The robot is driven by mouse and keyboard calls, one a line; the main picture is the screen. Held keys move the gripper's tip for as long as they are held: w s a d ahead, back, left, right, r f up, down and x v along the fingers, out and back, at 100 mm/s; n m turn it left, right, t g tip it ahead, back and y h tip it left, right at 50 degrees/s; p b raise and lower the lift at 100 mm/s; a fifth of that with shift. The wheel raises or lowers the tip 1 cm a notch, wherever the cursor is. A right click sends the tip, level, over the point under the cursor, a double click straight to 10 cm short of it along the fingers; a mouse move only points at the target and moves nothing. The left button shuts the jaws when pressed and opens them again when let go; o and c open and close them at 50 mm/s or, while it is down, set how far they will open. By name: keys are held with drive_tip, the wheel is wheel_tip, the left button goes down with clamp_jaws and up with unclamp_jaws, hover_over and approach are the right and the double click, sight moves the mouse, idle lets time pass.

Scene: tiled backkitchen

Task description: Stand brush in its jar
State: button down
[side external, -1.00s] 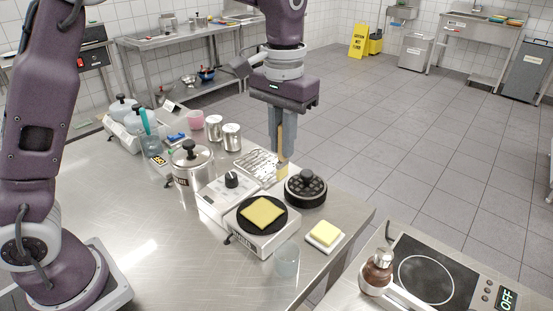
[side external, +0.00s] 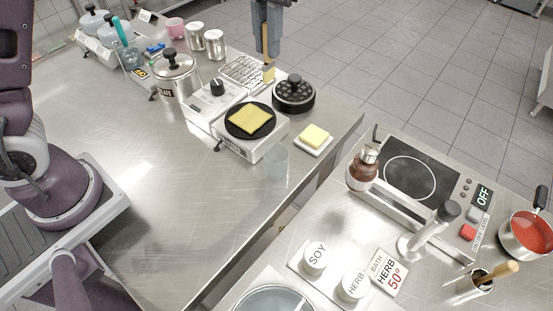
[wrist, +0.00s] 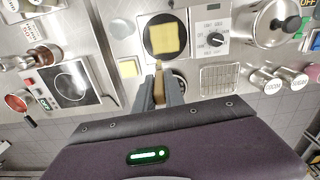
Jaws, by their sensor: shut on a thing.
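My gripper (side external: 268,40) is shut on the brush (side external: 268,73), which hangs tip down between the wire rack and the black round press. In the wrist view the brush's wooden handle (wrist: 159,80) shows between the two fingers. A clear, empty glass jar (side external: 277,160) stands on the steel table in front of the griddle; it also shows in the wrist view (wrist: 122,26). Another clear jar (side external: 132,58) at the back left holds a teal-handled tool. I cannot tell by label which jar is the brush's.
The griddle (side external: 230,147) carries a yellow slice (side external: 249,119). The black press (side external: 294,94), a butter dish (side external: 315,142) and wire rack (side external: 249,72) stand close by. A second counter at the right holds a hob (side external: 412,168), brown bottle and pots. The table's left front is clear.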

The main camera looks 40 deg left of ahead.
drive_tip(key=s+d, duration=0.8)
drive_tip(key=d, duration=0.1)
wheel_tip(320, 180, down, 11)
drive_tip(key=shift+s+a+m, duration=0.15)
drive_tip(key=shift+a+m, duration=0.05)
drive_tip(key=shift+m, duration=0.2)
drive_tip(key=c, duration=1.3)
unclamp_jaws()
drive_tip(key=shift+c, duration=0.2)
